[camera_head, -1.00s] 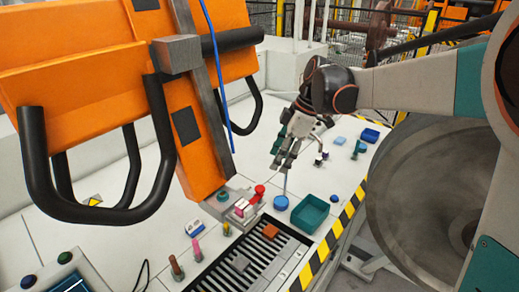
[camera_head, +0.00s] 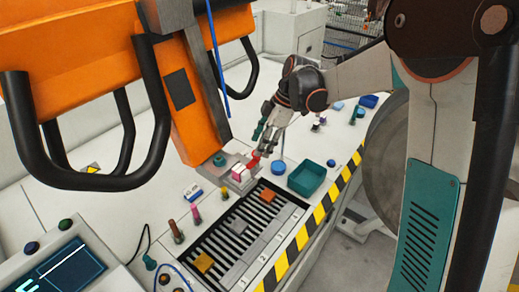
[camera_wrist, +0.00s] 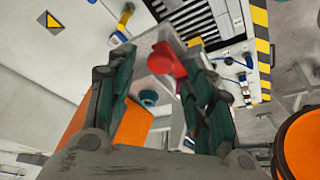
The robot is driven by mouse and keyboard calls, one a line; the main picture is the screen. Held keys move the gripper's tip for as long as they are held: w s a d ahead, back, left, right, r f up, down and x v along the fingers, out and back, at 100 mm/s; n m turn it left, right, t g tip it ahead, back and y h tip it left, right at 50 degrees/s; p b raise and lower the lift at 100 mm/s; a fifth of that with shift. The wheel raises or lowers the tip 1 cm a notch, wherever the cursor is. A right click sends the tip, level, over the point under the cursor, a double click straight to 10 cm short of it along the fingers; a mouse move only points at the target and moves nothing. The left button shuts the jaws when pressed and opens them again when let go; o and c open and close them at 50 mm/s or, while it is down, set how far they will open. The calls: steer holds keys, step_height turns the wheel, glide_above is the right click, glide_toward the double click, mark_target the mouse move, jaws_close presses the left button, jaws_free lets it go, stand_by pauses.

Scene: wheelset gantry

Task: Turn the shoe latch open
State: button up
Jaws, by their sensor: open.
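The shoe latch looks like the red knob and lever (camera_head: 253,161) on a small grey block at the foot of the orange column. In the wrist view the red latch (camera_wrist: 163,62) shows as a round red head with a red arm, lying between my fingers. My gripper (camera_head: 266,145) is open just above and behind the latch, pointing down. In the wrist view my gripper (camera_wrist: 155,75) has its two dark green fingers spread apart on either side of the red latch. I cannot tell whether a finger touches it.
A teal tray (camera_head: 306,179) and blue round piece (camera_head: 278,167) lie to the right. A slotted grate (camera_head: 245,230) lies in front.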

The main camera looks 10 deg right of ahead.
mark_target(252, 160)
steer(key=shift+x, duration=1.3)
steer(key=shift+c, duration=0.6)
steer(key=c, duration=0.9)
steer(key=shift+c, duration=0.2)
